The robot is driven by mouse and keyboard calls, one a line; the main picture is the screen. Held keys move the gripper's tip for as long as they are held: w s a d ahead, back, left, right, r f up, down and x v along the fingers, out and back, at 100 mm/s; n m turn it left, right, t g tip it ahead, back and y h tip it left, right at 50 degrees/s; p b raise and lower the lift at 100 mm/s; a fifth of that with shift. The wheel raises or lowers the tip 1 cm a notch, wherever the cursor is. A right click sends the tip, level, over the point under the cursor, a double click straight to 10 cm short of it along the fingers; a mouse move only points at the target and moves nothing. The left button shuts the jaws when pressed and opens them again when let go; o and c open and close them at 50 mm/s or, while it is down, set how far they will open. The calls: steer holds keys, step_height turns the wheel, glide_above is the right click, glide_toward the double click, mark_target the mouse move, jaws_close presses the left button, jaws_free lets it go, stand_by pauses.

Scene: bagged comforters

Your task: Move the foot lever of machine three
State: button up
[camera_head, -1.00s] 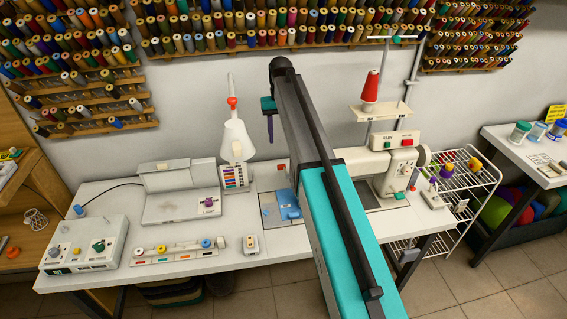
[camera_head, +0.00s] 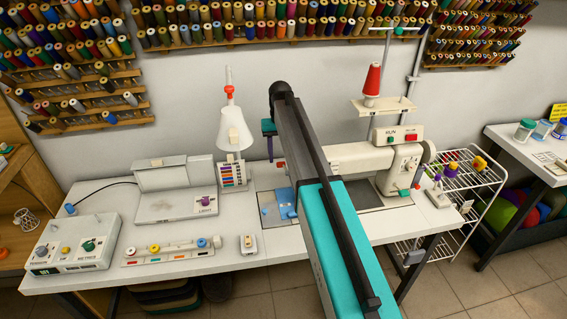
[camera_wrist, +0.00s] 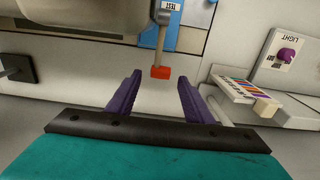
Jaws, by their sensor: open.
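The sewing machine (camera_head: 385,158) is cream-coloured and stands on the right half of the white table; my arm hides part of it. A metal lever with a red tip (camera_wrist: 160,72) shows in the wrist view beside the machine's rounded body. A small red piece that looks like this tip (camera_head: 281,163) shows just left of my arm in the head view. My gripper (camera_wrist: 158,84) has two purple fingers, open and apart, with the red tip in line with the gap between them. I cannot tell whether they touch it. In the head view one finger (camera_head: 270,148) shows.
A blue plate (camera_head: 283,204) lies below the machine's end. A thread cone with a colour-striped panel (camera_head: 232,175) stands to the left, close to the right finger in the wrist view. A box labelled LIGHT (camera_head: 175,203) and a control box (camera_head: 75,243) lie farther left.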

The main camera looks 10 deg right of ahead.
steer(key=shift+f+b, duration=0.45)
steer(key=shift+f, duration=0.65)
steer(key=shift+c, duration=0.2)
